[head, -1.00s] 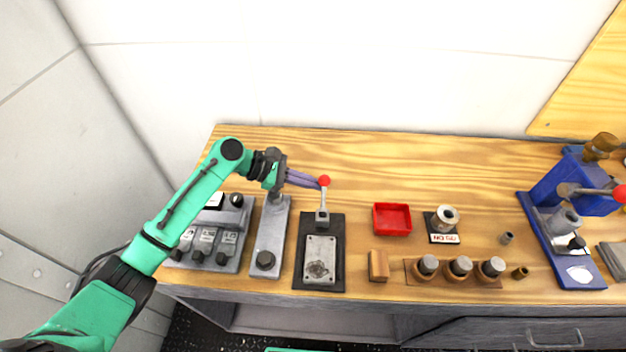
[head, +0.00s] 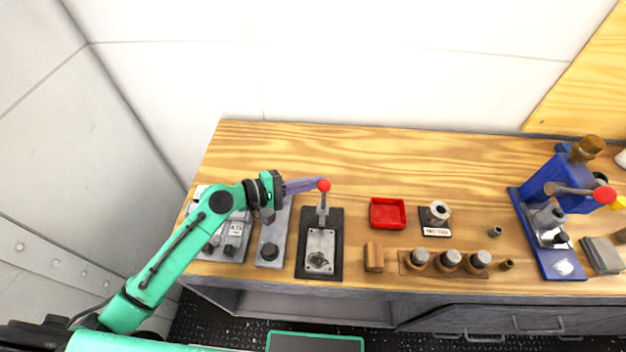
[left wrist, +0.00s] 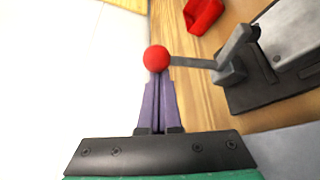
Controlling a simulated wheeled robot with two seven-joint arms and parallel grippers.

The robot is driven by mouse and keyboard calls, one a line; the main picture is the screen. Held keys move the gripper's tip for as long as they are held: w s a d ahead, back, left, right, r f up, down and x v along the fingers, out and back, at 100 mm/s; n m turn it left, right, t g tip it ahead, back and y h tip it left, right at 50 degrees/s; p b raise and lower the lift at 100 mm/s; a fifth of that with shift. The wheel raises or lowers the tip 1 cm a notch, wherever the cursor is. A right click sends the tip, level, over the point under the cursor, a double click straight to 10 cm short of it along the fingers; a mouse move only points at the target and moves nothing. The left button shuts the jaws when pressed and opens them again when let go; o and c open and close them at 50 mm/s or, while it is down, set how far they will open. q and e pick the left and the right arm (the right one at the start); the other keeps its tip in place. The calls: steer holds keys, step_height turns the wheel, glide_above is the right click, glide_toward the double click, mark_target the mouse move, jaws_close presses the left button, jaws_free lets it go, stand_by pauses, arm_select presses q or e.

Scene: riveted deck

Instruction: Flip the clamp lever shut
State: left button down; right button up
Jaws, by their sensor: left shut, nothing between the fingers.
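The clamp lever (head: 322,203) stands upright at the back of the dark clamp base (head: 304,262), with a red ball knob (head: 324,185) on top. A grey metal plate (head: 321,243) lies on the front of the base. My left gripper (head: 318,184) has purple fingers, shut and empty, with the tips at the left side of the knob. In the left wrist view the fingertips (left wrist: 156,72) meet the red ball (left wrist: 156,58); whether they touch is hard to tell. The lever arm (left wrist: 192,62) runs right from the ball to its pivot. My right gripper is not in view.
A red tray (head: 387,213), a wooden block (head: 374,257) and a holder with several cylinders (head: 445,272) are to the right. A blue press (head: 545,200) is farther right. The bench behind the clamp is clear.

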arm_select(q)
steer(key=shift+s+r+m+t+h+b, duration=0.15)
steer(key=shift+s+m+t+h+b, duration=0.1)
steer(key=shift+s+m+b, duration=0.35)
steer(key=shift+s+r+m+t+h+b, duration=0.15)
steer(key=shift+s+m+t+b, duration=0.1)
steer(key=shift+s+m+b, duration=0.3)
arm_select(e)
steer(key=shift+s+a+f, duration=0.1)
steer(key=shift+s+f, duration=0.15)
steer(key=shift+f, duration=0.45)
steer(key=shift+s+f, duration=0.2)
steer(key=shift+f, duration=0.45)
arm_select(q)
steer(key=shift+s, duration=0.2)
